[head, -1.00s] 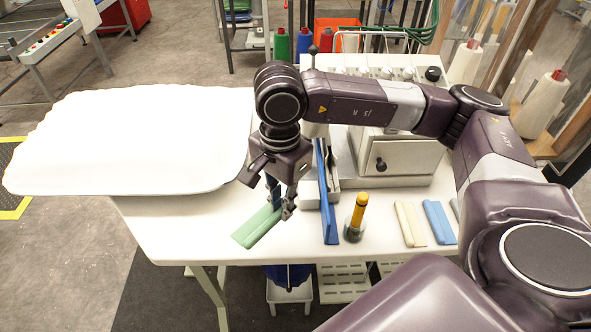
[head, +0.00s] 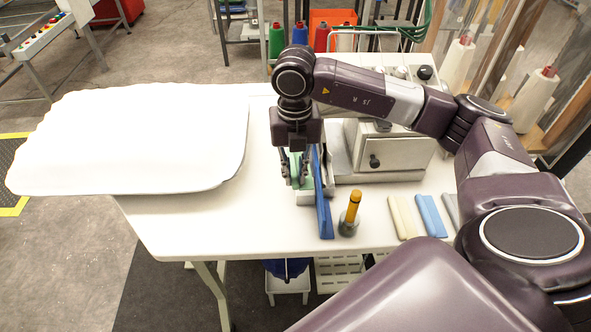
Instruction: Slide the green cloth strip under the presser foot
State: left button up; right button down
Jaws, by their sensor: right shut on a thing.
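My right gripper (head: 296,178) points down and is shut on the green cloth strip (head: 305,184). The strip lies lengthwise beside the left face of the upright blue guide (head: 324,205), largely covered by the fingers. The sewing machine (head: 392,152) stands to the right of and behind the gripper. The presser foot is hidden by my right gripper and wrist, so I cannot tell whether the strip is under it. My left gripper is not in view.
A yellow-handled tool in a holder (head: 349,215) stands right of the guide. Cream (head: 402,217), blue (head: 431,216) and grey (head: 451,208) strips lie farther right. The front left table is clear.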

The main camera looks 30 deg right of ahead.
aim_at(295, 172)
jog(key=shift+d+f+m, duration=0.15)
jog(key=shift+f+m, duration=0.05)
jog(key=shift+m, duration=0.2)
jog(key=shift+f+b, duration=0.5)
jog(key=shift+f, duration=0.1)
notch_tip(295, 172, down, 3)
jog(key=shift+r+b, duration=0.2)
jog(key=shift+b, duration=0.5)
jog(key=shift+w+d, duration=0.4)
jog(key=shift+w, duration=0.35)
jog(key=shift+w+d+f+b, duration=0.1)
jog(key=shift+w+d+b, duration=0.1)
jog(key=shift+w+d, duration=0.4)
jog(key=shift+w+d+f+b, duration=0.15)
jog(key=shift+w+d, duration=0.15)
jog(key=shift+w, duration=0.6)
jog(key=shift+w+d+f+b, duration=0.1)
jog(key=shift+w+d+b, duration=0.1)
jog(key=shift+w+d, duration=0.4)
jog(key=shift+w+a+f+b, duration=0.15)
jog(key=shift+f+b, duration=0.15)
jog(key=shift+f, duration=0.15)
jog(key=c, duration=1.8)
grip_release()
jog(key=shift+c, duration=0.2)
